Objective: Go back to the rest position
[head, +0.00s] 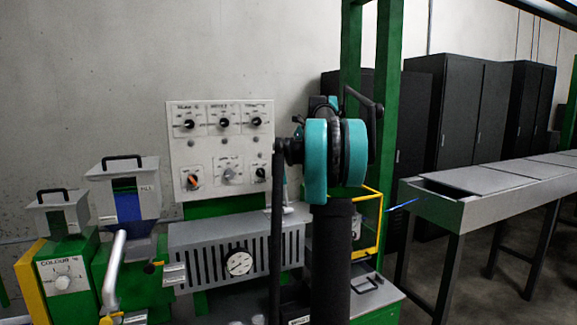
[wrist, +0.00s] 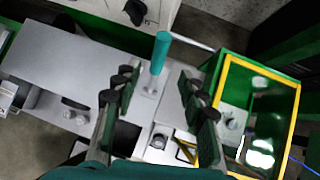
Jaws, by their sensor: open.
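My gripper (wrist: 155,80) is open in the wrist view, with its dark fingers spread apart. A teal-handled lever (wrist: 160,52) shows between and beyond the fingertips; nothing is seen held. In the head view my teal and black arm stands in front of the machine and hides the gripper. A short blue cable (head: 403,204) sticks out to the right of the yellow-framed box (head: 369,222). The cable also shows thinly at the lower right of the wrist view (wrist: 303,166), well apart from the fingers.
A control panel (head: 219,150) with several knobs stands behind a grey vented unit (head: 205,262) with a gauge. Two hoppers (head: 60,214) stand at left. A grey conveyor table (head: 465,213) stands at right, before black cabinets (head: 460,110). A green post (head: 386,100) rises behind my arm.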

